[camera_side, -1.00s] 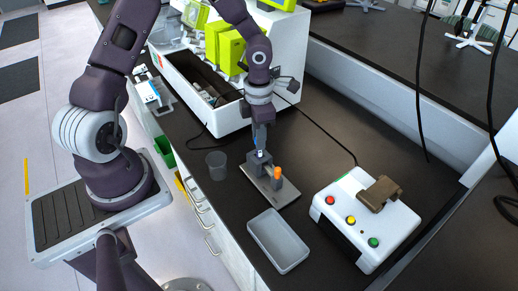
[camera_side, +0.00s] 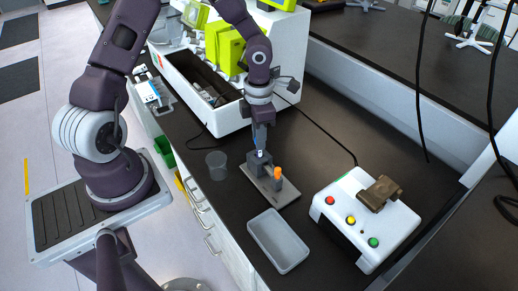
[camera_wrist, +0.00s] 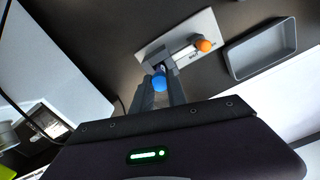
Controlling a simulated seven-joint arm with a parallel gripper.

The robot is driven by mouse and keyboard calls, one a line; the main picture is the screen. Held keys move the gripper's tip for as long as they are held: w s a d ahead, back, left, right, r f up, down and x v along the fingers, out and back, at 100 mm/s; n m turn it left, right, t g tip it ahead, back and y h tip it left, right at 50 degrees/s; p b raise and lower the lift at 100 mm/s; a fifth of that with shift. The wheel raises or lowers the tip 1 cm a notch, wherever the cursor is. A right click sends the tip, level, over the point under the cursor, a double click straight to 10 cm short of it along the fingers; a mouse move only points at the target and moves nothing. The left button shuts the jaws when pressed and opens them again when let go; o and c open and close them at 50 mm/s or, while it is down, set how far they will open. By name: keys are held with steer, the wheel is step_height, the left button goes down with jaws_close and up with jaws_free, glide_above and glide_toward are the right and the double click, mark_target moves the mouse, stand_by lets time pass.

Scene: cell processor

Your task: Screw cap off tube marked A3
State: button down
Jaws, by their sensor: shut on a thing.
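My gripper (camera_side: 260,150) points down over a grey tube holder on a flat plate (camera_side: 289,196). In the wrist view my gripper (camera_wrist: 160,84) has its fingers on either side of a blue cap (camera_wrist: 159,82) and is shut on it. The tube below that cap is mostly hidden by the fingers and holder. No A3 mark is readable.
An empty grey tray (camera_side: 278,241) lies in front of the plate. A white box with coloured buttons (camera_side: 365,220) stands to the right. A clear beaker (camera_side: 217,165) is to the left, near the bench edge. A large white machine (camera_side: 285,60) stands behind.

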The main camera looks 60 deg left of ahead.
steer(key=n, duration=1.2)
steer(key=shift+n, duration=0.3)
steer(key=shift+n, duration=1.1)
steer(key=n, duration=0.3)
steer(key=shift+n, duration=0.4)
